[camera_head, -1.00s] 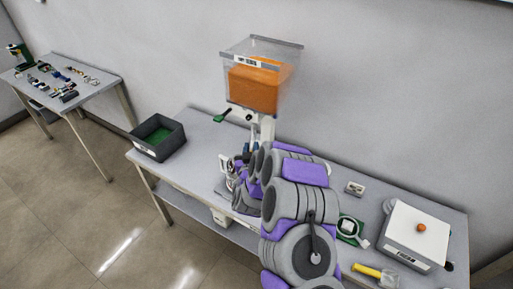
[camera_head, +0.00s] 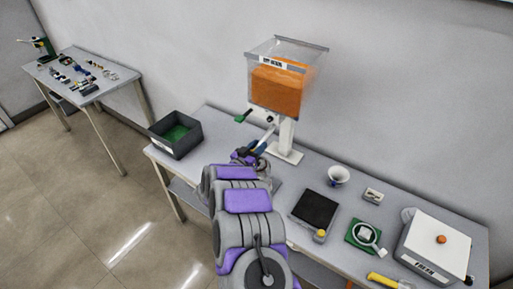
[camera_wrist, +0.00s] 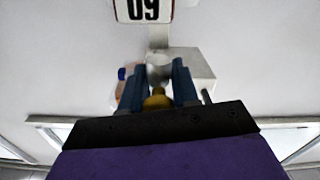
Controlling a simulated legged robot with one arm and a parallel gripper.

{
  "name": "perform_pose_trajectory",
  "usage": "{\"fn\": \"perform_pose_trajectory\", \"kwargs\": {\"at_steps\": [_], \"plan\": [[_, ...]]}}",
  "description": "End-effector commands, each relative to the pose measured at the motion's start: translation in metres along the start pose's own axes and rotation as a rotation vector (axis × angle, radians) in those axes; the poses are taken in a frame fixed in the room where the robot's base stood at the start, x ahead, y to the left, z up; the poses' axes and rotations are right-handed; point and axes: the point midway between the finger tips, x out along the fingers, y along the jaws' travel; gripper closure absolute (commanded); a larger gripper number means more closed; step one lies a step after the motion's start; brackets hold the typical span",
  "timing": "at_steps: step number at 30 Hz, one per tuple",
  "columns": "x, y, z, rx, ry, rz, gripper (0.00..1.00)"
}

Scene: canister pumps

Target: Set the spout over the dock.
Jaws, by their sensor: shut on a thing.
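A clear dispenser (camera_head: 288,82) with orange contents stands on a white post (camera_head: 285,138) at the back of the table. A green-handled lever (camera_head: 243,116) sticks out to its left, low down. My gripper (camera_head: 262,143) is in front of the post, partly hidden by my arm. In the wrist view, the blue fingers of my gripper (camera_wrist: 158,88) are shut on a small yellow rounded piece (camera_wrist: 157,99). A pale, blurred part lies just beyond it. I cannot tell which part is the spout, nor pick out the dock.
A dark bin with a green inside (camera_head: 175,137) stands left. Rightward are a black-topped scale (camera_head: 316,208), a white cup (camera_head: 339,175), a green pad with a ring (camera_head: 362,237), a large white box (camera_head: 437,247) and a yellow-handled tool (camera_head: 384,280).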

Motion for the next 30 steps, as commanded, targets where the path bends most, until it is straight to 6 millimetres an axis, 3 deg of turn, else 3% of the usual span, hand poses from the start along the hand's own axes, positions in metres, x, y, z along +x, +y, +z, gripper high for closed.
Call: {"fn": "perform_pose_trajectory", "kwargs": {"at_steps": [16, 17, 18, 24, 30], "plan": [[0.0, -0.0033, -0.0003, -0.003, -0.001, 0.017, 1.0], [-0.0001, -0.0035, -0.0003, -0.003, -0.001, 0.017, 0.68], [-0.0002, -0.0036, -0.0003, -0.003, -0.001, 0.016, 0.64], [-0.0004, -0.0028, 0.0, -0.003, -0.002, 0.017, 0.47], [0.0001, -0.0014, 0.0005, -0.002, -0.004, 0.017, 0.47]]}}
